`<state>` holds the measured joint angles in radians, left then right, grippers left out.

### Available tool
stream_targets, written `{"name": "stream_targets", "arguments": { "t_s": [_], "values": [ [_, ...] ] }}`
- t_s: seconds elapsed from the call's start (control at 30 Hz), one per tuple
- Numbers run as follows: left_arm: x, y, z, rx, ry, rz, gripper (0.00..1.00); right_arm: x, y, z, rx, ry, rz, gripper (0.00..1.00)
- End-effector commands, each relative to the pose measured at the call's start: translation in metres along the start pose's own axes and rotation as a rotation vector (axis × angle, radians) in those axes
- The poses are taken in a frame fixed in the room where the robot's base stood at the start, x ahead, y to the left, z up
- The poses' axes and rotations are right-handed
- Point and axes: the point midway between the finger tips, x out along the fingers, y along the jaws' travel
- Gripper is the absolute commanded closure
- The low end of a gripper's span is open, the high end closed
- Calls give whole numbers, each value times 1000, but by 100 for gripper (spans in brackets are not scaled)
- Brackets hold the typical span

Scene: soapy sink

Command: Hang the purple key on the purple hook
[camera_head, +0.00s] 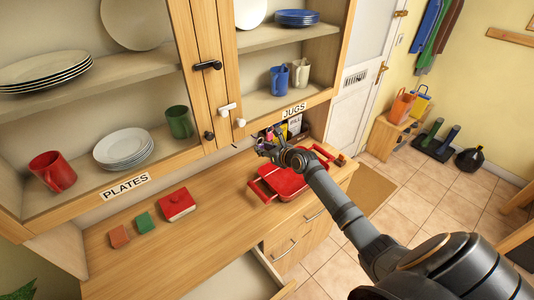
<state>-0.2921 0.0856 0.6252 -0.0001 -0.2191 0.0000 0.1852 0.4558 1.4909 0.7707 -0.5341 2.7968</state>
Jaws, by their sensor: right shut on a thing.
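My right gripper (266,144) is at the back of the wooden counter, under the cabinet's right part, at the end of my long grey arm. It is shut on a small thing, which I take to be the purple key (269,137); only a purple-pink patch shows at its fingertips. The key's shape is too small to make out. I cannot make out the purple hook; the gripper covers part of the back wall there. Whether the key touches a hook cannot be told. My left gripper is not in view.
Small coloured items and a labelled white holder (295,124) stand close behind the gripper. A red tray (265,192) lies below my arm. A drawer (240,281) is open at the front.

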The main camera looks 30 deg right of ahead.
Motion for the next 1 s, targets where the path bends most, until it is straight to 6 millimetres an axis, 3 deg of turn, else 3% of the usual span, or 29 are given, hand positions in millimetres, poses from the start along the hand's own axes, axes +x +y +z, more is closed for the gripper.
{"name": "stream_targets", "arguments": {
  "t_s": [0.1,0.2,0.67,1.0],
  "values": [
    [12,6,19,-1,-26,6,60,8,0,-1,0,-2,-1,90],
    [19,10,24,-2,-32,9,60,13,0,1,-1,-2,-1,90],
    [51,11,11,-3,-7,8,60,37,0,9,1,-2,0,90],
    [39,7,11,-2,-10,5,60,48,0,10,0,0,-1,90]
  ]
}}
